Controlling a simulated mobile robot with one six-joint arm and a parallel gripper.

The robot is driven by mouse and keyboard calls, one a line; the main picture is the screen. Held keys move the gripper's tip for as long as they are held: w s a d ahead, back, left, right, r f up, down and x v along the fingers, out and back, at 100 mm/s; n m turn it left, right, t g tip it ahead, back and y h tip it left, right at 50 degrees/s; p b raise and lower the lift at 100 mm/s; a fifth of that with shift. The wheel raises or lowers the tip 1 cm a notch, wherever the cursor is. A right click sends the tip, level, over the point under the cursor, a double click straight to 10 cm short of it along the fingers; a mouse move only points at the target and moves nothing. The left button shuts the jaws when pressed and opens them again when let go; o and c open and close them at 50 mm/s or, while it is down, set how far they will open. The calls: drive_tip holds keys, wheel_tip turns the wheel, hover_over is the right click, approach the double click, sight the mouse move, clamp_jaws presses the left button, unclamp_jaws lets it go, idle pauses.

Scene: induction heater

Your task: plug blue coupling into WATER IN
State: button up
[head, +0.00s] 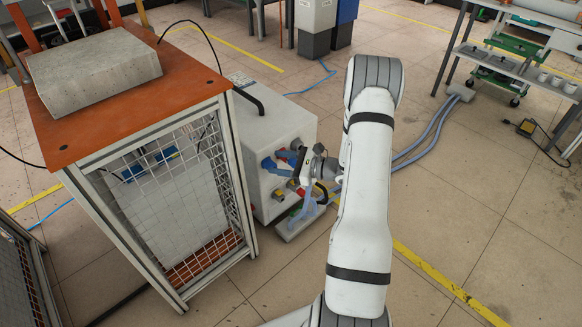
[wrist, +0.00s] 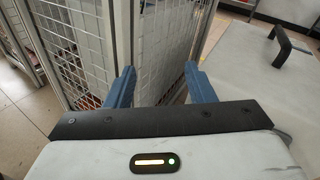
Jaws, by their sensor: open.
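The induction heater (head: 262,135) is a white box on the floor with a black handle on top; the handle (wrist: 285,42) also shows in the wrist view. Its front panel carries red and yellow fittings (head: 279,195), partly behind my arm. My gripper (head: 274,163) is in front of that panel, with its blue fingers pointing left. In the wrist view my gripper (wrist: 160,80) is open, with nothing between the fingers. Pale blue hoses (head: 308,207) hang below it at the heater's foot. I cannot make out the blue coupling or the WATER IN label.
A wire-mesh cage (head: 180,190) with an orange top stands left of the heater, and its mesh (wrist: 70,45) is ahead of the fingers. A metal block (head: 95,70) lies on top. Blue hoses (head: 437,125) cross the floor.

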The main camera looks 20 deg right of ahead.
sight(293, 162)
drive_tip(key=d+f+m+t+h+b, duration=0.1)
drive_tip(key=d+f+m+t+h, duration=0.5)
drive_tip(key=d+f, duration=0.6)
drive_tip(key=shift+w+d+f+m+h, duration=0.15)
drive_tip(key=shift+w+f+m+h, duration=0.25)
drive_tip(key=shift+m, duration=0.7)
drive_tip(key=b+x, duration=0.2)
drive_tip(key=x, duration=0.5)
drive_tip(key=shift+w+f, duration=0.15)
drive_tip(key=shift+w, duration=0.1)
drive_tip(key=shift+x, duration=0.75)
drive_tip(key=shift+b, duration=0.45)
drive_tip(key=shift+c, duration=0.3)
clamp_jaws()
